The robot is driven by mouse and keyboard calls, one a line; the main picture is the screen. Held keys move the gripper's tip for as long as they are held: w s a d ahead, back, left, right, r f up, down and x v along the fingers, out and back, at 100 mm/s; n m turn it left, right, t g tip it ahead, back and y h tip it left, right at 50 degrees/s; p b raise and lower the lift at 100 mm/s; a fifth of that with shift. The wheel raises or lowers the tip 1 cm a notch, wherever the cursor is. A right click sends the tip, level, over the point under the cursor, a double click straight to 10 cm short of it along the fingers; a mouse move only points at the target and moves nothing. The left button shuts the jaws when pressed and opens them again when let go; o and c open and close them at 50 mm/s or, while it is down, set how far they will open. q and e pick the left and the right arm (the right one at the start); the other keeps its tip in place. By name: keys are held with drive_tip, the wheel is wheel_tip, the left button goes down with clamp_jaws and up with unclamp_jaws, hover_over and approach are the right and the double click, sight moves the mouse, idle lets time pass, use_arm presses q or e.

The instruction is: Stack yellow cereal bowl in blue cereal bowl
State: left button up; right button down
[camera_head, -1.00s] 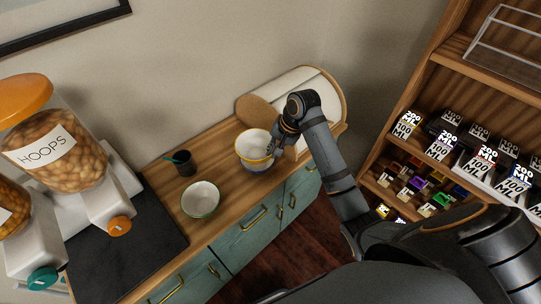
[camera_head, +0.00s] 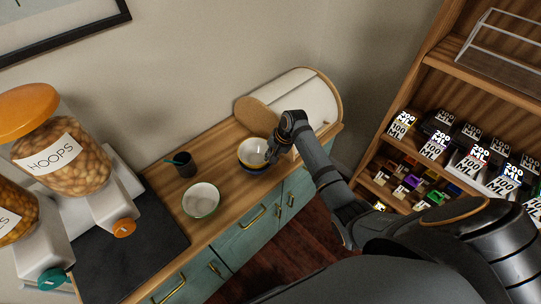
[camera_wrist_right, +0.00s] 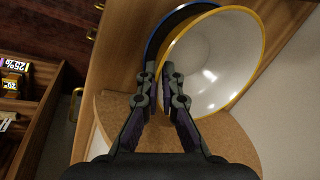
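The yellow cereal bowl (camera_head: 252,148), white inside with a yellow rim, is in my right gripper on the wooden counter's far right. It also shows in the right wrist view (camera_wrist_right: 220,62). The blue cereal bowl (camera_head: 254,170) is directly under it, mostly hidden; its dark blue rim (camera_wrist_right: 178,17) shows beside the yellow rim. The yellow bowl sits in or just over it; whether it rests fully cannot be told. My right gripper (camera_head: 270,153) is at the yellow bowl's right edge, its close fingertips (camera_wrist_right: 159,72) on either side of the wall. My left gripper is out of view.
A green-rimmed bowl (camera_head: 201,200) and a dark cup (camera_head: 184,166) stand left of the stacked bowls. Cereal dispensers (camera_head: 66,165) stand left; a stocked shelf (camera_head: 440,65) is at right.

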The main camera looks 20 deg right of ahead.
drive_tip(key=shift+f, duration=0.15)
drive_tip(key=shift+f, duration=0.1)
drive_tip(key=c, duration=1.5)
unclamp_jaws()
drive_tip(key=shift+f, duration=0.1)
drive_tip(key=shift+r, duration=0.3)
drive_tip(key=b+v, duration=0.1)
drive_tip(key=v, duration=1.1)
drive_tip(key=shift+r+b, duration=0.1)
drive_tip(key=shift+b, duration=0.2)
